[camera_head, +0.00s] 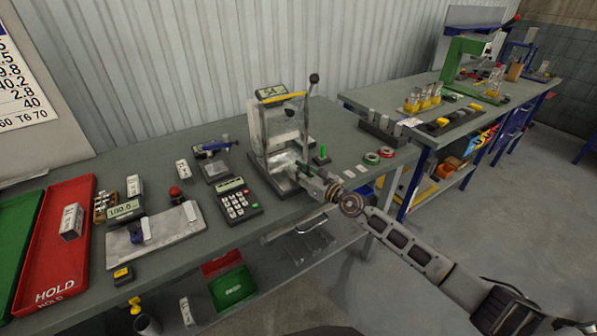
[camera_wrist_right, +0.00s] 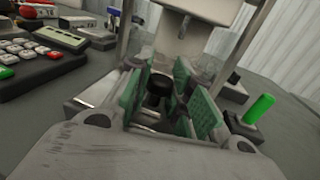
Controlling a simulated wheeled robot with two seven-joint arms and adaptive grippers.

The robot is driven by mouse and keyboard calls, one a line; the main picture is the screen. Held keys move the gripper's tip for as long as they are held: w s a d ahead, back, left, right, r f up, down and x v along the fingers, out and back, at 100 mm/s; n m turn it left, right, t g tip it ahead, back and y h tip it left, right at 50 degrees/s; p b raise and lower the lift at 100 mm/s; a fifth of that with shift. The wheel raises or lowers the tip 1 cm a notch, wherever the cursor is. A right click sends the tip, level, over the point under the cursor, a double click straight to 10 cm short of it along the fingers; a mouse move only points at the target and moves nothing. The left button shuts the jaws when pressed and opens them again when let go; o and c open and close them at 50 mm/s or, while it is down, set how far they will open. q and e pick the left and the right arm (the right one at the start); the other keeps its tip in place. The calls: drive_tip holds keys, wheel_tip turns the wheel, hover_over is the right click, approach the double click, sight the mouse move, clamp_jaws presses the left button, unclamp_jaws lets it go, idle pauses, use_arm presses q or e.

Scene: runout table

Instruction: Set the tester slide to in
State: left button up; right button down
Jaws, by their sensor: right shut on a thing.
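The tester (camera_head: 276,130) stands on the runout table, a pale upright frame with a yellow bar on top and a tall black-knobbed lever at its right. My right gripper (camera_head: 307,174) reaches in from the right to the front of its base. In the right wrist view my right gripper (camera_wrist_right: 170,100) has green-padded fingers on both sides of a black knob (camera_wrist_right: 159,86) low at the tester's front, and it is shut on that knob. The fingers hide most of the slide under the knob, so its position is hard to tell. My left gripper is not in view.
A calculator-like keypad (camera_head: 238,200) lies left of the tester. A green peg (camera_head: 322,153) stands close at its right, with red and green rings (camera_head: 371,158) beyond. A red HOLD tray (camera_head: 52,250) is at far left. The table's front edge runs below my right gripper.

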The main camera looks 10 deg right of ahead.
drive_tip(key=shift+w+d+b+x, duration=0.1)
drive_tip(key=shift+d+b+x, duration=0.1)
drive_tip(key=shift+x, duration=0.65)
drive_tip(key=shift+w+d+b+x, duration=0.1)
drive_tip(key=shift+d+b+x, duration=0.1)
drive_tip(key=shift+x, duration=0.65)
drive_tip(key=shift+r, duration=0.1)
drive_tip(key=c, duration=1.7)
unclamp_jaws()
drive_tip(key=shift+w, duration=0.1)
drive_tip(key=o, duration=0.4)
drive_tip(key=shift+w+a, duration=0.15)
drive_tip(key=shift+w, duration=0.05)
drive_tip(key=shift+o, duration=0.2)
drive_tip(key=shift+v, duration=6.1)
drive_tip(key=shift+a, duration=0.1)
